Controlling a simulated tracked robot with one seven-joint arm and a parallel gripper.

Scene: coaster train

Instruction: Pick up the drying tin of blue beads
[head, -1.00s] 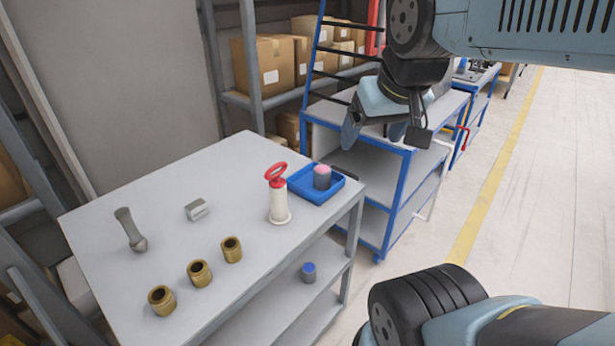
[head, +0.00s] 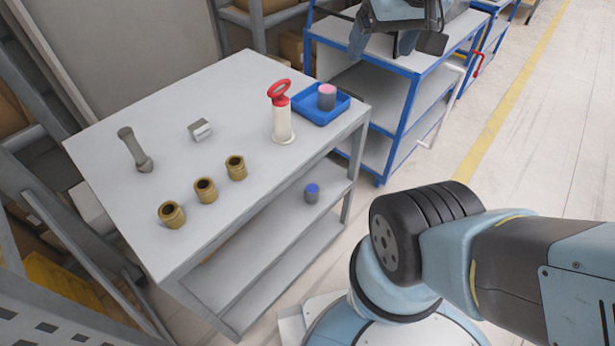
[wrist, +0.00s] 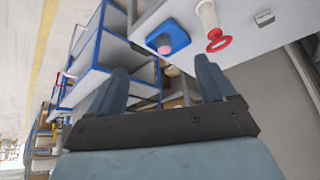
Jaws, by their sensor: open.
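A small grey tin with a blue top (head: 312,193) stands upright on the grey table's lower shelf, near its right end. A similar grey tin with a pink top (head: 326,97) stands in a blue tray (head: 345,106) on the tabletop; it also shows in the wrist view (wrist: 164,48). My gripper (head: 380,48) is open and empty at the top of the head view, beyond the tray. Its two fingers stand apart in the wrist view (wrist: 160,68). The blue-topped tin is not visible in the wrist view.
The grey table (head: 110,125) carries a white cylinder with a red ring handle (head: 282,122), several brass fittings, a grey block (head: 200,130) and a grey bolt-like part (head: 133,149). The tabletop overhangs the shelf. A blue-framed cart (head: 398,120) stands behind right. Floor is open at right.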

